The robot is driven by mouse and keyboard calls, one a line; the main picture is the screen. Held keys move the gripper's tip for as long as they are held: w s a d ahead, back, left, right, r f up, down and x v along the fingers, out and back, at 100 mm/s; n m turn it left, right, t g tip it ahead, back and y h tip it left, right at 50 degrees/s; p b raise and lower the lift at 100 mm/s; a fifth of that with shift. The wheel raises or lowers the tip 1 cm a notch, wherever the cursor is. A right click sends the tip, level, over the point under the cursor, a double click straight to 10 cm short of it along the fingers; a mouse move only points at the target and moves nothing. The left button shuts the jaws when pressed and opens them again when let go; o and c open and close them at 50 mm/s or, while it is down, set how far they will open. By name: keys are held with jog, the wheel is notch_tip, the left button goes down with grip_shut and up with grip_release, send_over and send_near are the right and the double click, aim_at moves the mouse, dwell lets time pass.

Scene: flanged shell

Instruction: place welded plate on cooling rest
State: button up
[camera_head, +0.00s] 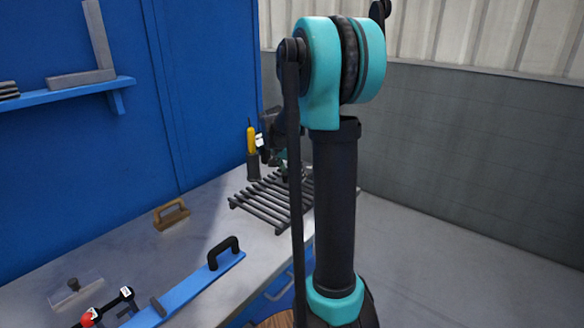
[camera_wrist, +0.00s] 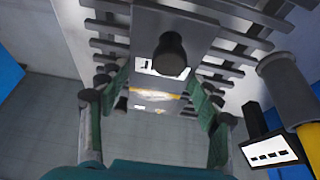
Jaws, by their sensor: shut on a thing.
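The welded plate (camera_wrist: 195,30) is a grey plate with a dark round knob (camera_wrist: 171,55) and a pale label. In the wrist view it lies between the green fingers of my gripper (camera_wrist: 160,84), which is shut on it. The cooling rest (camera_head: 262,207) is a rack of dark parallel bars on the bench. Its bars (camera_wrist: 232,52) show on both sides of the plate in the wrist view. I cannot tell whether the plate touches them. In the head view my arm hides most of the gripper and plate over the rack's far end.
A yellow-handled tool (camera_head: 251,140) stands in a dark holder beside the rack; its holder (camera_wrist: 288,85) is close on the right in the wrist view. A brown-handled block (camera_head: 171,215) and a blue bar (camera_head: 195,290) with a black handle lie on the bench (camera_head: 120,245).

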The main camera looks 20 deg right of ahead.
aim_at(291, 178)
jog(key=shift+f, duration=1.8)
jog(key=shift+f, duration=0.1)
jog(key=o, duration=1.9)
jog(key=v, duration=1.2)
